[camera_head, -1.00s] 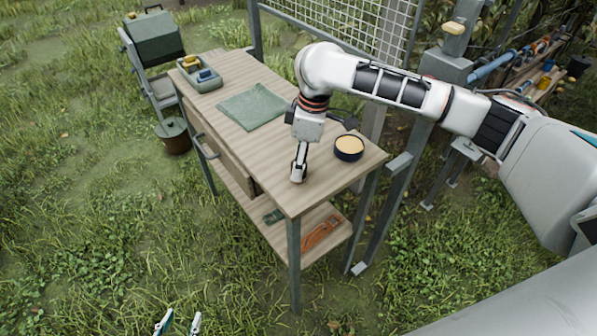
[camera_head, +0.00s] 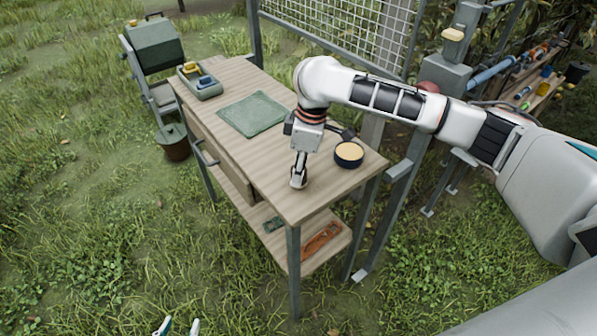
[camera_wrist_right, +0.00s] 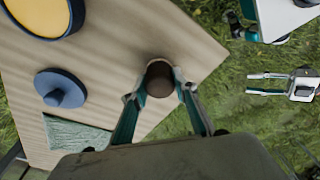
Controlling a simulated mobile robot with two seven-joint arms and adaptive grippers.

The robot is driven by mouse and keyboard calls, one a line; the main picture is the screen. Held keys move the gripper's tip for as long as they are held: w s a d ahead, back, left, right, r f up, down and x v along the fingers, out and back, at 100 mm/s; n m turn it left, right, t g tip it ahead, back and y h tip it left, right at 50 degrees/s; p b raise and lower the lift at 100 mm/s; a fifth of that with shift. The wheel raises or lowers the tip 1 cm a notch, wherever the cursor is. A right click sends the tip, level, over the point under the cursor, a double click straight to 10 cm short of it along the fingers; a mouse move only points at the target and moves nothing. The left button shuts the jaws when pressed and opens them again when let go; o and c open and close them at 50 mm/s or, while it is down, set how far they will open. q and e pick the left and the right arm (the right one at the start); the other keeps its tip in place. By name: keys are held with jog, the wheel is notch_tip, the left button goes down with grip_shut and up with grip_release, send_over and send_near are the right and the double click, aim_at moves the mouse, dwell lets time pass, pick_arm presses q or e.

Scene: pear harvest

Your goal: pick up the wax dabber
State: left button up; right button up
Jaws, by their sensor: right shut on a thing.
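A round brown thing, which I take to be the wax dabber (camera_wrist_right: 160,71), stands at the wooden table's near corner in the right wrist view, seen from above. My right gripper (camera_wrist_right: 163,88) has a finger on each side of it and is shut on it. In the head view my right gripper (camera_head: 299,180) points down at the tabletop and hides most of the dabber. My left gripper (camera_head: 179,326) is open and empty, low over the grass at the bottom edge. It also shows at the right of the wrist view (camera_wrist_right: 268,84).
A dark tin of yellow wax (camera_head: 348,154) stands right of my right gripper. A blue knobbed disc (camera_wrist_right: 61,89) lies near it. A green cloth (camera_head: 253,113) and a grey tray (camera_head: 200,84) lie further back on the table (camera_head: 235,152). A lower shelf holds an orange thing (camera_head: 321,242).

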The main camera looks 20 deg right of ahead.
notch_tip(320, 180, up, 20)
jog(key=p, duration=0.3)
jog(key=shift+f+p, duration=0.25)
jog(key=shift+p, duration=0.05)
jog(key=shift+o, duration=1.2)
